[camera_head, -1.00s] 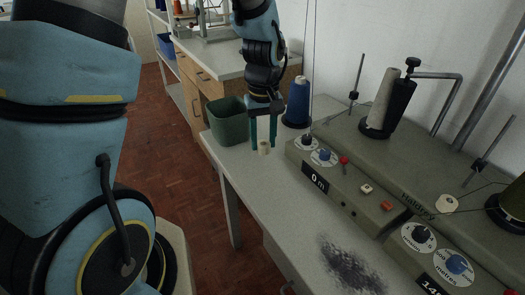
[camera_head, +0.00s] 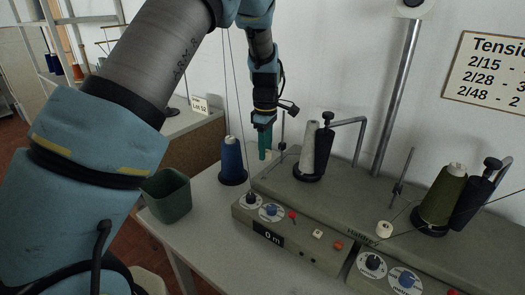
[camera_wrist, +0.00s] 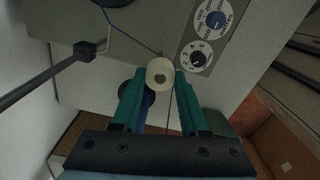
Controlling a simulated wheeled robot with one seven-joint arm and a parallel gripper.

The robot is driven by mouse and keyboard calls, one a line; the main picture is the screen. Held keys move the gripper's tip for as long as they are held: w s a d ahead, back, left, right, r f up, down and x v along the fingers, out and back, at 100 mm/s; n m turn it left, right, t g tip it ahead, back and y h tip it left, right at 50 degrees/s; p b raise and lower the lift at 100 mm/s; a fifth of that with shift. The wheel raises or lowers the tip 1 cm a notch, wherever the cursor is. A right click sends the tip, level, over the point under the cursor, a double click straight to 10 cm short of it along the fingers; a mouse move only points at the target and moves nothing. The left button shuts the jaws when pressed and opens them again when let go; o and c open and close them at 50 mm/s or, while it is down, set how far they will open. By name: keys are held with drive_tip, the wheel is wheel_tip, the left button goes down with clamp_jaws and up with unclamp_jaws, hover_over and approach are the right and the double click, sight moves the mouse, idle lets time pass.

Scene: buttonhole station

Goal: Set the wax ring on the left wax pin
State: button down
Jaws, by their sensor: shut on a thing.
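My gripper (camera_head: 265,153) is shut on the wax ring (camera_wrist: 160,73), a pale ring with a dark centre hole. It sits between the teal fingertips in the wrist view. In the head view my gripper is above the back left part of the left winding unit, and the ring cannot be made out there. The left wax pin cannot be made out in either view; the ring and fingers cover the area around the end of a thin wire. The left guide rod (camera_head: 282,130) stands just right of my fingers.
A blue cone (camera_head: 232,161) stands left of my gripper, a grey cone (camera_head: 308,147) right of it. Another pale ring (camera_head: 384,229) sits on the right unit, near an olive cone (camera_head: 441,200). A green bin (camera_head: 167,196) stands at the table's left edge. Thin threads hang nearby.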

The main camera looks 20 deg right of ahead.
drive_tip(key=shift+f+b, duration=2.4)
drive_tip(key=shift+f, duration=0.9)
drive_tip(key=shift+a+f, duration=0.1)
drive_tip(key=shift+f, duration=0.5)
drive_tip(key=shift+c, duration=1.7)
unclamp_jaws()
wheel_tip(320, 180, up, 11)
drive_tip(key=b, duration=0.2)
drive_tip(key=shift+b, duration=0.4)
